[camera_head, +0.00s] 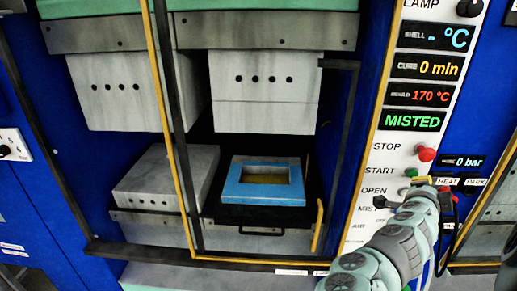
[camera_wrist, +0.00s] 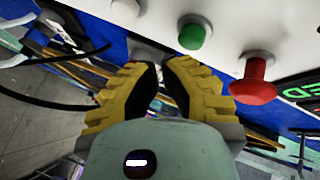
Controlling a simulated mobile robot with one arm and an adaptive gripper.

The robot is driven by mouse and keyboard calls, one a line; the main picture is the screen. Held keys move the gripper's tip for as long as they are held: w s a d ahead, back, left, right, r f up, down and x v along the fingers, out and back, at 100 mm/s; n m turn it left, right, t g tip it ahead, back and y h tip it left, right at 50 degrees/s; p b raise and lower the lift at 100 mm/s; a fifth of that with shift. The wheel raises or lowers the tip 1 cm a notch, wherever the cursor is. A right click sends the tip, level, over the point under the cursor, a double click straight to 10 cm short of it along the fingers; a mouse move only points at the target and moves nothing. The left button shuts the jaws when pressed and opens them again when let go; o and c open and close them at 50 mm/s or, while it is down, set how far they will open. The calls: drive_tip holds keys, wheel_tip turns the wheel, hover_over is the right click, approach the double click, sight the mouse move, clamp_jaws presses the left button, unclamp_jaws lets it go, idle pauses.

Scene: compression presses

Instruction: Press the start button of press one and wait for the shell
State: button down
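The green START button (camera_head: 411,172) is on the white control panel (camera_head: 383,160), under the red STOP button (camera_head: 427,154). In the wrist view the green button (camera_wrist: 193,37) is ahead of my gripper (camera_wrist: 160,66) and slightly right; the red button (camera_wrist: 254,80) is further right. My yellow fingers look shut, with nothing seen between them. In the head view my gripper (camera_head: 423,181) is just below the START button, partly covering the panel; contact cannot be told. The press stands open, with a blue-framed mould (camera_head: 262,198) on its lower block. No separate shell is distinguishable.
The panel displays (camera_head: 432,68) read shell "-", cure 0 min, 170 °C and MISTED. A dark knob (camera_head: 380,201) is beside MIST. A yellow-edged frame (camera_head: 167,100) crosses the press front. A 0 bar display (camera_head: 463,162) is right of the panel.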

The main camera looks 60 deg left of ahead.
drive_tip(key=shift+w, duration=0.15)
drive_tip(key=shift+w+a, duration=0.15)
drive_tip(key=shift+a, duration=0.15)
idle(0.3)
